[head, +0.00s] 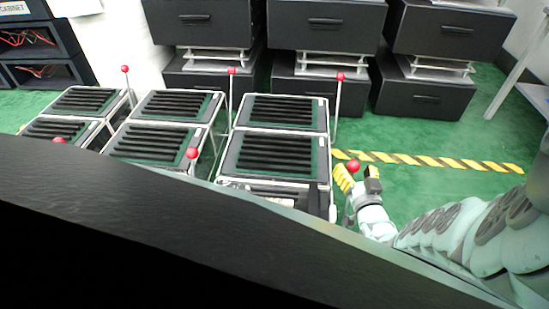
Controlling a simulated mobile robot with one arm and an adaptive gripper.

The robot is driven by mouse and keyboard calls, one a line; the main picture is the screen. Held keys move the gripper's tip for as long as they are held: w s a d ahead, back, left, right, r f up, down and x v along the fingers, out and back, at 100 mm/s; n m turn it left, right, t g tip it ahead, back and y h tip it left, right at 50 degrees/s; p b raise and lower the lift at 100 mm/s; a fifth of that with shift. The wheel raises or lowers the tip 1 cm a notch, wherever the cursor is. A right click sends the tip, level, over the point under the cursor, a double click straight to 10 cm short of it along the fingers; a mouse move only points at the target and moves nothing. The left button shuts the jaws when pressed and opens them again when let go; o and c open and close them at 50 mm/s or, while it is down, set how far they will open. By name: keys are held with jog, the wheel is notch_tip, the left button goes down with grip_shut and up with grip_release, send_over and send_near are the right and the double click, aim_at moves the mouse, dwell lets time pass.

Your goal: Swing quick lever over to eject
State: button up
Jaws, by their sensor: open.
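Several lever fixtures with black slatted tops stand in two rows at the left and middle, each with a red-knobbed lever at its right side. The nearest right fixture (268,155) has a lever whose red knob (353,166) shows between the fingers of my gripper (357,177). My gripper has yellow fingertips and is open, one finger on each side of the knob. I cannot tell whether the fingers touch it. The lower part of this lever is partly hidden by the gripper. Which lever is the quick lever is not marked.
Behind it stands another fixture (283,112) with an upright lever and red knob (340,76). Other knobs stand at the left (192,153). Black cabinets (325,25) line the back. Green floor with yellow-black tape (440,162) is clear at right. A dark edge (120,235) blocks the foreground.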

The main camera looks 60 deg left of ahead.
jog(key=shift+x, duration=0.9)
jog(key=shift+d, duration=0.1)
jog(key=shift+o, duration=0.3)
grip_shut()
